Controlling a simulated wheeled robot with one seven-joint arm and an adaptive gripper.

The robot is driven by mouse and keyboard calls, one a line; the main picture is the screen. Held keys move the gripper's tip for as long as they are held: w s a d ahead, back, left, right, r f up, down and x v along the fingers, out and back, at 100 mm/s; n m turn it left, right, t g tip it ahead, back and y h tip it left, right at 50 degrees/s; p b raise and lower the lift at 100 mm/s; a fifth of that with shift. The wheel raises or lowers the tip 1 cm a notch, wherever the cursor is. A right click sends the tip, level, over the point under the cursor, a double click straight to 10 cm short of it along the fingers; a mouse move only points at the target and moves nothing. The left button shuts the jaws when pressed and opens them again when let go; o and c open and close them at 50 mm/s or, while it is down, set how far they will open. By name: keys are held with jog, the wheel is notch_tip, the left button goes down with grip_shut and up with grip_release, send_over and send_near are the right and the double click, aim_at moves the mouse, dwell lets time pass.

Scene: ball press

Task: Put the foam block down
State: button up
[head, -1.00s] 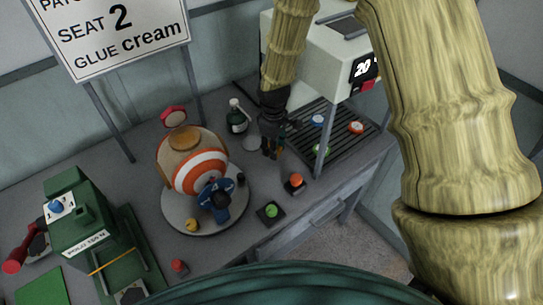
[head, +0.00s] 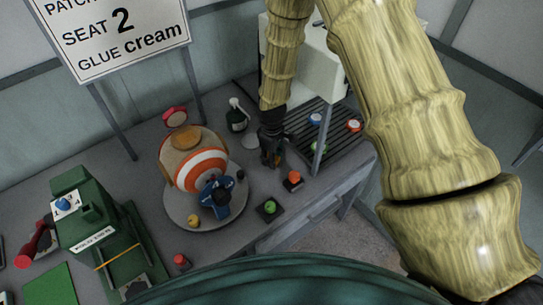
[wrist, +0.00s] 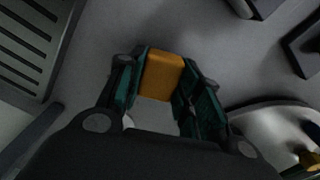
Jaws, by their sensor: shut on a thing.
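My gripper (head: 271,154) hangs down over the table (head: 262,172), between the striped ball and the slatted rack. In the wrist view my gripper (wrist: 164,74) is shut on an orange foam block (wrist: 162,75), with a dark green finger on each side of it. In the head view the block is mostly hidden by the fingers. Grey tabletop shows around the block; I cannot tell whether it touches the surface.
An orange-white striped ball (head: 201,169) stands on a round plate (head: 180,217) to the left. A slatted rack (head: 300,125) lies right. An orange button (head: 293,178) and a green button (head: 270,208) are in front.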

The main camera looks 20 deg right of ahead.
jog(key=shift+r, duration=0.1)
jog(key=shift+f, duration=0.25)
jog(key=o, duration=1)
jog(key=shift+r, duration=0.1)
jog(key=shift+r, duration=0.15)
notch_tip(320, 180, up, 12)
jog(key=b, duration=0.4)
